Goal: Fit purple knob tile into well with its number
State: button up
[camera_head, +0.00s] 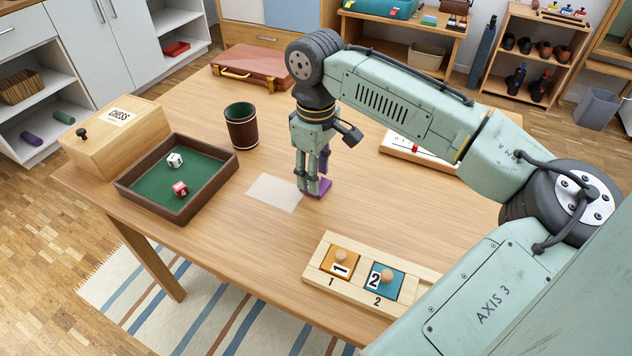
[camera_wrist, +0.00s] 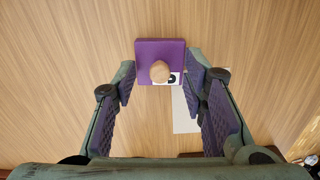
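The purple knob tile (camera_head: 319,187) lies on the table beneath my gripper (camera_head: 311,184), just right of a pale sheet. In the wrist view the tile (camera_wrist: 148,49) has a round wooden knob (camera_wrist: 160,71) and a white number label mostly hidden by the knob; I cannot read its number. My gripper (camera_wrist: 161,82) is open, with its fingers apart on either side of the tile's near part and nothing held. The wooden well board (camera_head: 314,274) is at the table's front. It holds an orange tile (camera_head: 329,262) marked 1 and a blue tile (camera_head: 396,283) marked 2. My arm hides its right end.
The pale sheet (camera_head: 274,193) lies flat left of the purple tile. A green-lined dice tray (camera_head: 150,206), a dark cup (camera_head: 241,126), a chess box (camera_head: 115,135) and a red-brown case (camera_head: 250,68) stand left and behind. The table between sheet and board is clear.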

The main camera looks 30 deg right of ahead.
jog(key=shift+f, duration=0.15)
grip_shut()
dwell(0.4)
